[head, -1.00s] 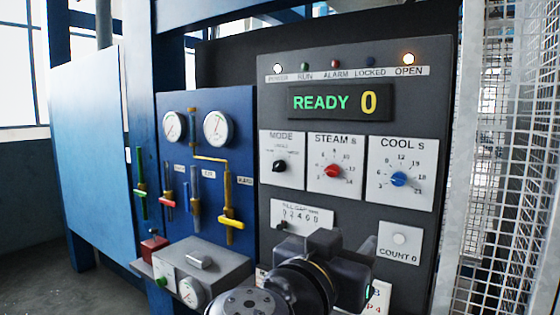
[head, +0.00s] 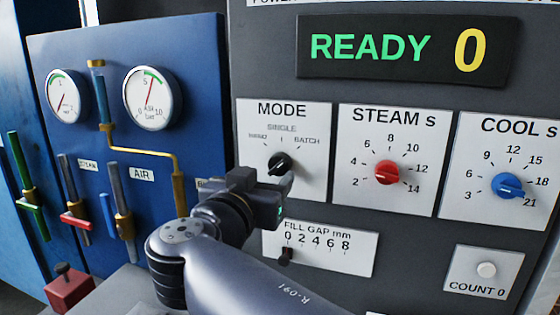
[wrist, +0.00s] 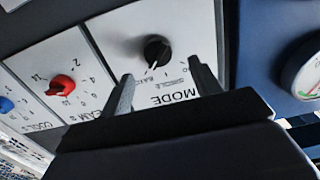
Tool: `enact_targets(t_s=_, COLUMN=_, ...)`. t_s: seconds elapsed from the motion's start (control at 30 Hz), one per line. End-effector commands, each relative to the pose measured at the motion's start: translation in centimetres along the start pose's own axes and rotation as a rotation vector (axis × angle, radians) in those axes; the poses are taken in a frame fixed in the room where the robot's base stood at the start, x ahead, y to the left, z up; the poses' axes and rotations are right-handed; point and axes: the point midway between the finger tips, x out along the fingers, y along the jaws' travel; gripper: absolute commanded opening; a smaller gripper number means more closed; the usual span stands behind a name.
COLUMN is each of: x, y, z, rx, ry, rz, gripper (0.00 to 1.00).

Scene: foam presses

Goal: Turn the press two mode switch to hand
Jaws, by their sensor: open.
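The mode switch (head: 280,163) is a black knob on a white plate labelled MODE, with marks for HAND, SINGLE and BATCH. Its pointer seems to lean up and right, between SINGLE and BATCH or at BATCH; the exact mark is hard to tell. In the wrist view the knob (wrist: 157,51) appears upside down with a white pointer line. My gripper (head: 285,184) is just below and in front of the knob in the head view. In the wrist view my gripper (wrist: 160,70) is open, and the knob shows past the gap between its fingertips, apparently untouched.
The red STEAM knob (head: 387,172) and blue COOL knob (head: 507,186) are to the right. The fill gap slider (head: 285,255) is just below the mode plate. The blue panel (head: 215,100) with gauges, pipes and valve levers is at left. The display (head: 400,48) reads READY 0.

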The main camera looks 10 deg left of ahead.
Motion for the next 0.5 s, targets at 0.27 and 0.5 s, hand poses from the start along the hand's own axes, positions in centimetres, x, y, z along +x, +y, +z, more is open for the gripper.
enact_targets(t_s=0.27, x=4.3, y=0.0, z=-0.2, rx=-0.001, ry=0.0, rz=0.003, gripper=0.6)
enact_targets(t_s=0.5, x=5.5, y=0.0, z=0.0, rx=0.0, ry=0.0, rz=0.001, gripper=0.6)
